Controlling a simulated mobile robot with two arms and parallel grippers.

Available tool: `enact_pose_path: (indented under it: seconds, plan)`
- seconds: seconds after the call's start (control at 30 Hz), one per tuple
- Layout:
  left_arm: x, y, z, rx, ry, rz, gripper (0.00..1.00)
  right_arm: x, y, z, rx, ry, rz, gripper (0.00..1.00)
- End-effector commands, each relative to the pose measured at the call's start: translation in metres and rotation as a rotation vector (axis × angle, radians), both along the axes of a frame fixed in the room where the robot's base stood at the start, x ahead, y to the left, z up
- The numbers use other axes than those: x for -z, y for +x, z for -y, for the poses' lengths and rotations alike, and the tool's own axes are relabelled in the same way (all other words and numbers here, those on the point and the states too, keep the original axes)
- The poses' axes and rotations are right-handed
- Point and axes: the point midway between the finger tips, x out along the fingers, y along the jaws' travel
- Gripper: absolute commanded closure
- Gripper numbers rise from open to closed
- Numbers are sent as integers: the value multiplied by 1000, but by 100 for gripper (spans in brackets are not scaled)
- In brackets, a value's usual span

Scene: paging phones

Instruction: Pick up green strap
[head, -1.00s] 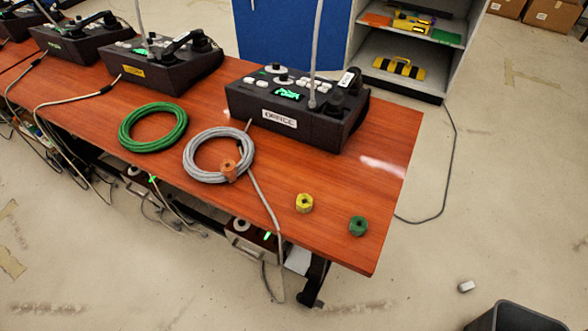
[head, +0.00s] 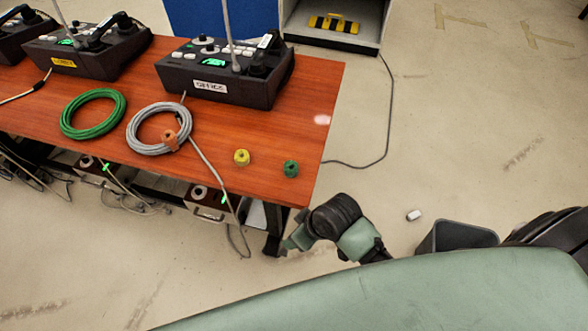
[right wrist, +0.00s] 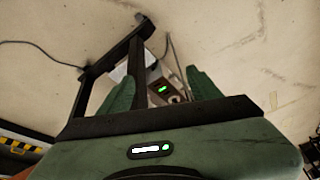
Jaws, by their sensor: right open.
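The green strap (head: 291,169) is a small rolled coil on the wooden table (head: 275,125), close to its front right corner in the head view. My right gripper (head: 293,241) shows in the head view below that corner, off the table's edge and apart from the strap. In the right wrist view its two green fingers stand wide apart (right wrist: 161,92) with nothing held between them. The strap cannot be seen in the right wrist view. My left gripper is in neither view.
A yellow strap roll (head: 241,157) lies left of the green one. An orange strap (head: 170,140) wraps a grey cable coil (head: 143,145); a green cable coil (head: 66,121) lies further left. Paging phones (head: 220,88) line the back. A grey bin (head: 455,237) stands on the floor at right.

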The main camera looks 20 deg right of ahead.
Motion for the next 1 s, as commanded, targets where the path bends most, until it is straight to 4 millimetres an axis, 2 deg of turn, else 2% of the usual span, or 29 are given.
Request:
enact_pose_path:
  seconds: [0.03, 0.13, 0.4, 0.57, 0.67, 0.8, 1.0]
  plan:
    - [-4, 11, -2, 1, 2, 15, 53, -22, 2, -6, -30, 6, 15, 37]
    - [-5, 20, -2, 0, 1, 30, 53, -37, 16, -24, -133, 16, 36, 37]
    - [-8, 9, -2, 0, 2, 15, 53, -80, 45, -71, -495, 5, 90, 37]
    - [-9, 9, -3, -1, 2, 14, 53, -96, 71, -81, -784, -74, 89, 37]
    - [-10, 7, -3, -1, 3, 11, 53, -106, 91, -68, -962, -158, 61, 37]
    - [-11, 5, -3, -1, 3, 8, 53, -125, 121, -29, -1132, -272, -11, 37]
    - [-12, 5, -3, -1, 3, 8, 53, -153, 150, 21, -1229, -359, -98, 37]
